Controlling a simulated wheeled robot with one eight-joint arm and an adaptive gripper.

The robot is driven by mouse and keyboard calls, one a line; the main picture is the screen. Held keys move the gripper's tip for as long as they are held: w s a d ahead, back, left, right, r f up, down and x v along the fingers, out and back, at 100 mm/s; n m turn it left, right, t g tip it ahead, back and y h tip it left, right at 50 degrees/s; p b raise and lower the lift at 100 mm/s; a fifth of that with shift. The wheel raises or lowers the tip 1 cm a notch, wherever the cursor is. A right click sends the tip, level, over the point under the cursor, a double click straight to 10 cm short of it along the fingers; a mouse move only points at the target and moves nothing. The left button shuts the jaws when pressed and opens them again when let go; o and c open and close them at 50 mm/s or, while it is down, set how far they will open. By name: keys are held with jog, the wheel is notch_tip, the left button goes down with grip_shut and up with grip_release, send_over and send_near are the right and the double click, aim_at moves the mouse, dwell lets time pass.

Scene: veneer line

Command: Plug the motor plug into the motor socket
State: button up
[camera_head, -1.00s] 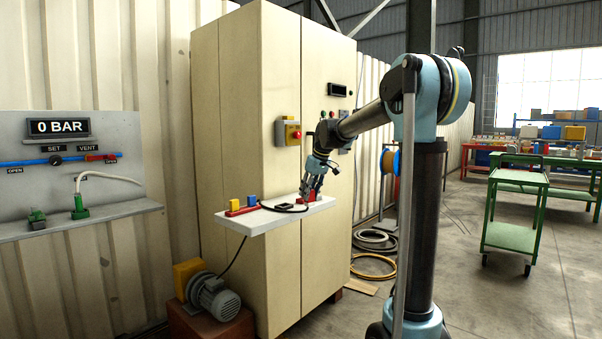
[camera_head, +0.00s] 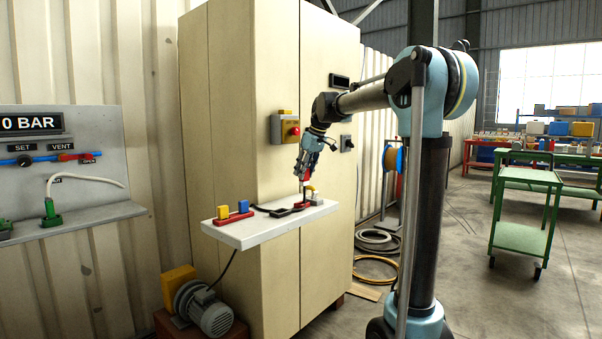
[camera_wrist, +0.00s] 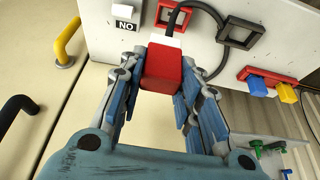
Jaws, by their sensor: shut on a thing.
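The motor plug, a red block with a white end (camera_wrist: 163,68), is between the fingers of my gripper (camera_wrist: 160,80) in the wrist view. In the head view my gripper (camera_head: 304,181) points down above the right part of the white shelf (camera_head: 240,237). A black cable (camera_wrist: 215,72) loops from behind the plug. A dark red square frame (camera_wrist: 178,9) and a black square frame (camera_wrist: 238,43) sit on the shelf beyond the plug. I cannot tell for sure which of these is the motor socket.
A red base (camera_head: 235,218) with blue and yellow blocks stands at the shelf's left. A pale block marked NO (camera_wrist: 125,24) and a yellow handle (camera_wrist: 66,42) are near the plug. The cabinet (camera_head: 230,120) stands behind; the motor (camera_head: 208,308) is below.

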aim_at(302, 184)
jog(key=shift+s+a, duration=0.15)
jog(key=shift+a, duration=0.3)
jog(key=shift+a+f, duration=0.1)
jog(key=shift+f, duration=2.8)
jog(key=shift+f, duration=1.25)
jog(key=o, duration=1.2)
jog(key=v, duration=1.2)
jog(key=shift+f, duration=0.1)
